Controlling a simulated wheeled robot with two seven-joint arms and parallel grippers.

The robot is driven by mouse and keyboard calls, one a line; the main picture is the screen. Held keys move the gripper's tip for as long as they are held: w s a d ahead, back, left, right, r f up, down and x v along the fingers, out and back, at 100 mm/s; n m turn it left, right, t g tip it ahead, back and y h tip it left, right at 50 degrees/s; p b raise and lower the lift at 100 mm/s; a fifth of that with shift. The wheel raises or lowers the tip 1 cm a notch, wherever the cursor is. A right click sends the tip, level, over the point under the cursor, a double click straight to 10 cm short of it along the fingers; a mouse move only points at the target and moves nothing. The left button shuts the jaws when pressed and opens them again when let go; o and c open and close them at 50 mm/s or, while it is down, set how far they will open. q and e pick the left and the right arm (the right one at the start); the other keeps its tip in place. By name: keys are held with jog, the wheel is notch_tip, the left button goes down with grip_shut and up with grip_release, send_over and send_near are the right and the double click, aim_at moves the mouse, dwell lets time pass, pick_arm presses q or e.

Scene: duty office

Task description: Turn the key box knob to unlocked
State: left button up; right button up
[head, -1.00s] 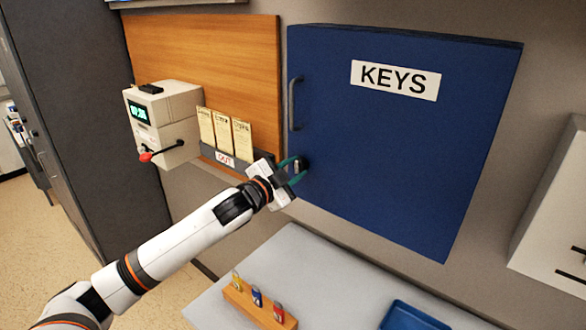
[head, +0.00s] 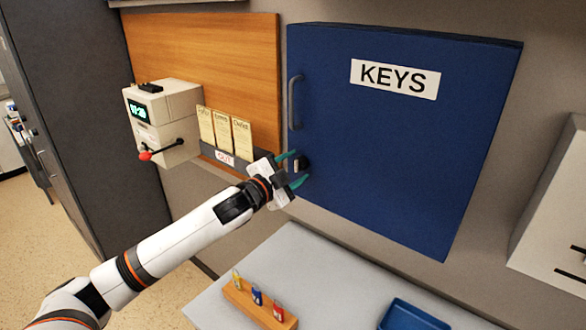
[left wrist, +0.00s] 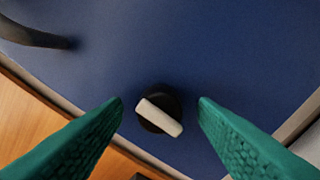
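The blue key box (head: 400,140), labelled KEYS, hangs on the wall with its door shut. Its knob (head: 301,163) is at the lower left of the door, below the handle (head: 295,102). In the left wrist view the knob (left wrist: 159,114) is a black disc with a white bar, and the bar slants from upper left to lower right. My left gripper (head: 298,168) is open, its green fingers on either side of the knob. In the left wrist view the fingers (left wrist: 160,108) stand apart from the knob with gaps on both sides. My right gripper is not in view.
A grey card rack (head: 237,158) marked OUT and a time clock (head: 165,122) with a red-tipped lever are left of the box. Below, a grey table (head: 335,285) holds a wooden block (head: 258,305) with several coloured key tags and a blue tray (head: 412,316).

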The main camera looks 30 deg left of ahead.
pick_arm(q)
jog(key=shift+s, duration=0.1)
jog(key=shift+s+f, duration=0.1)
jog(key=shift+s, duration=0.1)
jog(key=s+b, duration=0.3)
jog(key=s, duration=0.8)
jog(key=shift+s+a+b, duration=0.2)
jog(key=shift+a+b, duration=0.2)
jog(key=shift+a, duration=0.05)
